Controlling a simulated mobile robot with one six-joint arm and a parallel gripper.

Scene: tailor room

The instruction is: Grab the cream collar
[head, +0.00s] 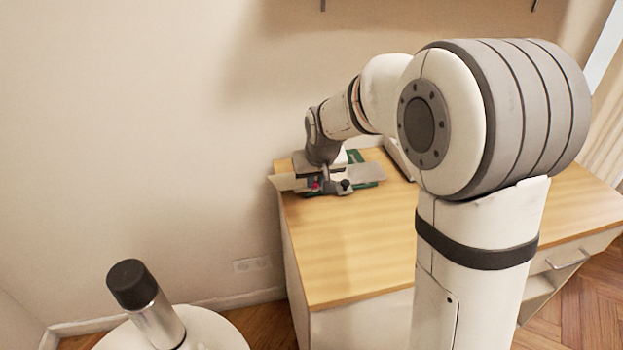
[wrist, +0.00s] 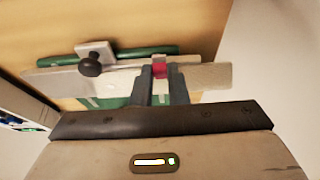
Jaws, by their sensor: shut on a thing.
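A flat, pale cream strip that looks like the cream collar (wrist: 202,77) runs across the wrist view at my fingertips. In the head view its cream end (head: 285,182) sticks out at the left, by the desk's back corner. My gripper (wrist: 160,72) points down at it and is shut, with a small red piece between the fingertips at the strip's middle; it also shows in the head view (head: 323,185). I cannot tell whether the red piece is part of the collar. My fingers hide the strip's middle.
A green board (wrist: 146,52) and a pale piece with a black knob (wrist: 90,66) lie close around my gripper. The wooden desk top (head: 350,240) is clear in front. The wall (head: 150,120) is close behind. A round white stand (head: 210,335) is at lower left.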

